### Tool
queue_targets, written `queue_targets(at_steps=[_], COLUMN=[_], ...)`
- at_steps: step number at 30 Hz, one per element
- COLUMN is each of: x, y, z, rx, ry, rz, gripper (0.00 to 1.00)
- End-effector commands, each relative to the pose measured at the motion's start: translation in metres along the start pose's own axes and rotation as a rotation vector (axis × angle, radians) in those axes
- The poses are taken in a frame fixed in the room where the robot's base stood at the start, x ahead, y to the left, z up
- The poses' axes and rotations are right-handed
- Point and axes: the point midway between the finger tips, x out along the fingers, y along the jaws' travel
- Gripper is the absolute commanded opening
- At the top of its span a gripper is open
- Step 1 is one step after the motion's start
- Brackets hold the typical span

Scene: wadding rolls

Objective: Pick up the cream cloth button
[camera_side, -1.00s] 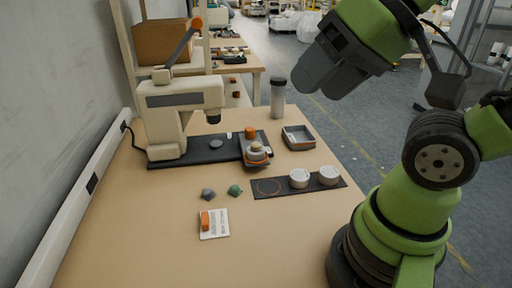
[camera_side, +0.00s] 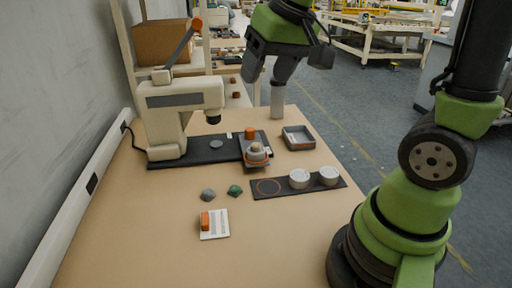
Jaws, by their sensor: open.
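A small cream, rounded piece (camera_side: 256,154) sits on the dark grey holder near the middle of the table, and it looks like the cream cloth button. It is small, so its exact shape is hard to tell. My gripper (camera_side: 266,77) is open and empty, with its fingers pointing down. In the picture it is high above and behind the holder, well apart from the cream piece. A grey piece (camera_side: 208,195) and a green piece (camera_side: 235,190) lie on the bare table nearer the camera.
A cream press machine (camera_side: 180,105) stands at left on a dark base. An orange knob (camera_side: 250,132) stands behind the cream piece. A grey tray (camera_side: 299,138), a dark strip with two white rolls (camera_side: 299,179) and a card (camera_side: 215,224) lie around. The table front is clear.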

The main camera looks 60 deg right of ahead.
Motion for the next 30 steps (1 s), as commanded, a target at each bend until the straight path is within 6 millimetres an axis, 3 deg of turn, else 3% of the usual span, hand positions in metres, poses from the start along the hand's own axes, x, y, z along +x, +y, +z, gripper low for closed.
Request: queue_targets(at_steps=[3, 6, 12, 24, 30], x=[0.042, 0.078, 0.134, 0.189, 0.204], y=[0.020, 0.039, 0.072, 0.090, 0.092], z=[-0.028, -0.044, -0.055, -0.048, -0.045], rx=[0.004, 0.001, -0.004, -0.008, -0.008], ry=[-0.069, -0.119, -0.195, -0.225, -0.222], rz=[0.060, 0.100, 0.147, 0.160, 0.160], gripper=[0.60, 0.60, 0.60, 0.60, 0.60])
